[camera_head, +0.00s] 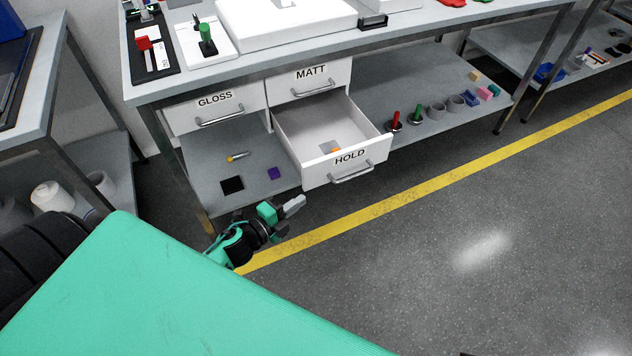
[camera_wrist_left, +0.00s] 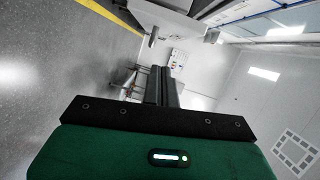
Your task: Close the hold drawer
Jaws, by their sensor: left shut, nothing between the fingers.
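The hold drawer (camera_head: 318,175) is a white drawer labelled HOLD, under the bench, below the MATT drawer. It is pulled well out, and its inside shows a grey patch and a small orange item (camera_head: 336,149). Its grey bar handle (camera_head: 352,174) is on the front face. My left gripper (camera_head: 296,203) is in front of and below the drawer front, just left of the handle, apart from it in the picture. Its fingers are shut and empty. In the left wrist view the shut fingers (camera_wrist_left: 162,86) point toward the far room. My right gripper is not in view.
The GLOSS drawer (camera_head: 214,108) and the MATT drawer (camera_head: 309,80) are shut. The lower shelf (camera_head: 210,165) holds a black square, a purple block and a yellow-tipped tool. A yellow line (camera_head: 420,183) crosses the floor. The floor at the right is clear.

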